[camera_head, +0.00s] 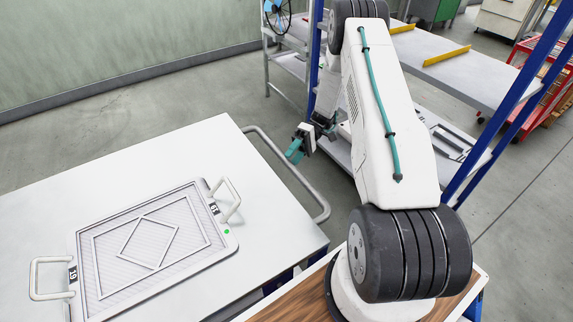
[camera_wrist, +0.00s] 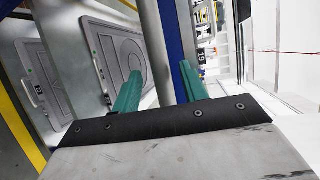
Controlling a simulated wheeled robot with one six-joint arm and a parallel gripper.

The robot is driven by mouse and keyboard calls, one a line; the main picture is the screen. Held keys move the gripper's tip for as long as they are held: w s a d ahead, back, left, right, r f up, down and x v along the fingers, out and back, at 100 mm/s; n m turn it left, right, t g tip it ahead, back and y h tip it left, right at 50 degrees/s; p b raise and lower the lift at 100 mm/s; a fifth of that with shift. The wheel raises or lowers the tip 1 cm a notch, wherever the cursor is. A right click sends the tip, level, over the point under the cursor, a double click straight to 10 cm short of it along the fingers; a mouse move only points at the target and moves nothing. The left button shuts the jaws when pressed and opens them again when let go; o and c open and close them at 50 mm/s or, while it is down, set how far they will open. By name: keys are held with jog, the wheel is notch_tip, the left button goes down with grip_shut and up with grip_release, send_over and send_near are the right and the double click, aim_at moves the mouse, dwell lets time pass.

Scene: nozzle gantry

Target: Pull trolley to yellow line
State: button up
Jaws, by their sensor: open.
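A white flat-topped trolley (camera_head: 190,150) stands at the left in the head view. A grey tubular handle bar (camera_head: 300,177) curves out from its right end. My gripper (camera_head: 300,147) is above and beyond that bar, apart from it. In the wrist view its two teal fingers (camera_wrist: 158,92) are spread with nothing held between them; a blue post shows beyond them. A yellow stripe (camera_wrist: 18,135) runs along the left edge of the wrist view; I cannot tell whether it is on the floor. No yellow floor line shows in the head view.
A grey framed tray (camera_head: 205,240) with two white handles lies on the trolley. A rack with blue posts (camera_head: 520,95) and white shelves stands behind my arm, with yellow strips (camera_head: 447,55) on its upper shelf. Bare floor (camera_head: 150,100) lies behind the trolley.

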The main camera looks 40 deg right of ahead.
jog(key=v, duration=0.3)
jog(key=shift+d, duration=0.15)
jog(key=shift+r, duration=0.1)
jog(key=s+a+r+h, duration=0.2)
jog(key=a+r+h, duration=0.15)
jog(key=r, duration=0.55)
jog(key=s+a+r+h, duration=0.2)
jog(key=a+r, duration=0.2)
jog(key=r, duration=0.4)
jog(key=s+a+r+h, duration=0.2)
jog(key=a+r+h, duration=0.1)
jog(key=r, duration=0.6)
jog(key=s+a+r+m+t+h, duration=0.1)
jog(key=s+a+r+t+h, duration=0.1)
jog(key=s, duration=0.5)
jog(key=s+a+r+m+t+h, duration=0.1)
jog(key=s+a+r+t+h, duration=0.1)
jog(key=s, duration=0.5)
jog(key=s+a+r+m+t+h, duration=0.1)
jog(key=s+a+r+t+h, duration=0.1)
jog(key=s, duration=0.5)
jog(key=shift+a+r+t, duration=0.4)
jog(key=shift+r, duration=0.25)
